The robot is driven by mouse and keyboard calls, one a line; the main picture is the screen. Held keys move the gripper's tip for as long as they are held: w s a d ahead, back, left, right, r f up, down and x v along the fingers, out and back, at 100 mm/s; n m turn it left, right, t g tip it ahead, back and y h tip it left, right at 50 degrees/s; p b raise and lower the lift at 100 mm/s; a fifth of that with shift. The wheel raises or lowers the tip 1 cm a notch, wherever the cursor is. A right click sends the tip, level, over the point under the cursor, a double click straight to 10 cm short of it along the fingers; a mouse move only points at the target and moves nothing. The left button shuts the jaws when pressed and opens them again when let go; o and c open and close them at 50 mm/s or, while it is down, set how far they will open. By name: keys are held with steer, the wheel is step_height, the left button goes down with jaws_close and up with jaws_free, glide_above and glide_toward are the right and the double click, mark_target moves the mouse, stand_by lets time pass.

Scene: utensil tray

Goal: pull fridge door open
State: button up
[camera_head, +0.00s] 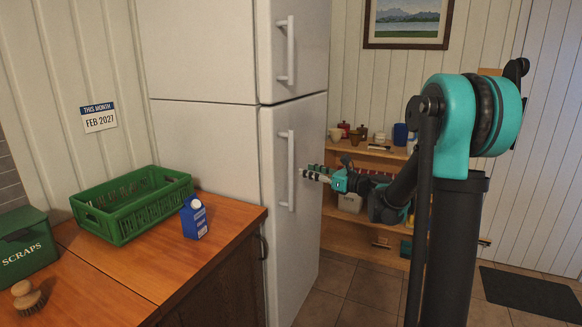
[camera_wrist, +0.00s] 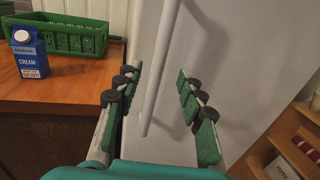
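The white fridge (camera_head: 200,50) stands in the middle of the head view, with an upper and a lower door. The lower door (camera_head: 308,240) looks shut. Its upright white bar handle (camera_head: 291,185) is near the door's left edge. My gripper (camera_head: 304,172) is just right of this handle at about mid-height, pointing at it. In the wrist view my gripper (camera_wrist: 159,80) is open, and the handle (camera_wrist: 154,98) runs slightly slanted between the two fingers. Neither finger visibly grips it. I cannot tell how deep the bar sits between them.
A wooden counter (camera_head: 140,265) left of the fridge holds a green crate (camera_head: 110,222), a blue cream carton (camera_head: 194,218), a scraps bin (camera_head: 25,247) and a brush (camera_head: 27,297). A wooden shelf (camera_head: 345,228) with small items stands behind my arm. Tiled floor lies before the fridge.

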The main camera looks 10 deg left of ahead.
steer(key=x, duration=0.8)
steer(key=shift+w+a, duration=0.2)
steer(key=shift+a, duration=0.1)
steer(key=shift+c, duration=0.2)
jaws_close()
